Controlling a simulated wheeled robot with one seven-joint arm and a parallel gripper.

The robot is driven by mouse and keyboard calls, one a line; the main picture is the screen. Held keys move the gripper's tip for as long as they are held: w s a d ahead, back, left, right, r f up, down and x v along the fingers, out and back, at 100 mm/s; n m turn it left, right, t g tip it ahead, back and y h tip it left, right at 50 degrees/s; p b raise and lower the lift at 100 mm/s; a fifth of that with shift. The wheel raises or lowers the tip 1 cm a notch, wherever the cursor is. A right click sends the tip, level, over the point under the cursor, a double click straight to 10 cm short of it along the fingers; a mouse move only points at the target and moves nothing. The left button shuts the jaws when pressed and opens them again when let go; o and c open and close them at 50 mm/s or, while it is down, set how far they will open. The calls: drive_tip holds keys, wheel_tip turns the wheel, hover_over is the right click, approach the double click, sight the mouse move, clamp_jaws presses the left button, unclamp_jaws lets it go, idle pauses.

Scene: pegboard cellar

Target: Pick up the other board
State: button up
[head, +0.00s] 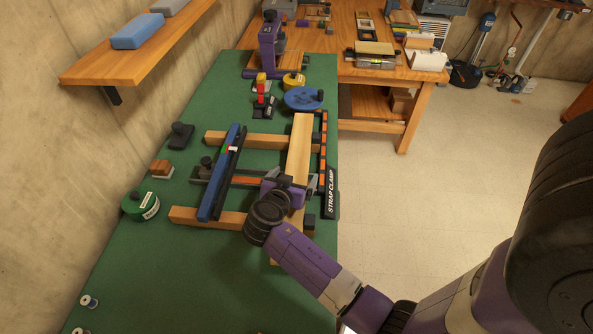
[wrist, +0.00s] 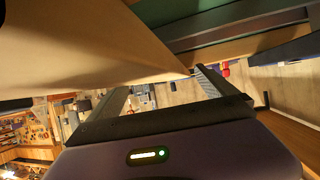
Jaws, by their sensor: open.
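A long pale wooden board (head: 299,146) lies lengthwise across the right part of two wooden rails (head: 250,141) on the green bench top in the head view. My gripper (head: 298,184) is at the board's middle, with its grey jaws at about the board's edges. In the wrist view the board (wrist: 80,45) fills the upper left and hides part of one finger. The fingers of my gripper (wrist: 160,88) are spread apart; the right one shows beside the board's corner. I cannot tell whether either finger touches the board.
A blue and black bar (head: 217,180) lies across the rails on the left. A strap clamp (head: 331,193) lies right of the board. A blue disc (head: 303,98) and purple tool (head: 269,48) stand behind. The near green bench top (head: 170,270) is mostly clear.

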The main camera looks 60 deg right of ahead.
drive_tip(key=shift+w+d+f, duration=0.1)
drive_tip(key=shift+d+f, duration=0.2)
drive_tip(key=shift+d, duration=0.2)
drive_tip(key=c, duration=1.7)
drive_tip(key=shift+c, duration=1.1)
drive_tip(key=shift+r, duration=0.15)
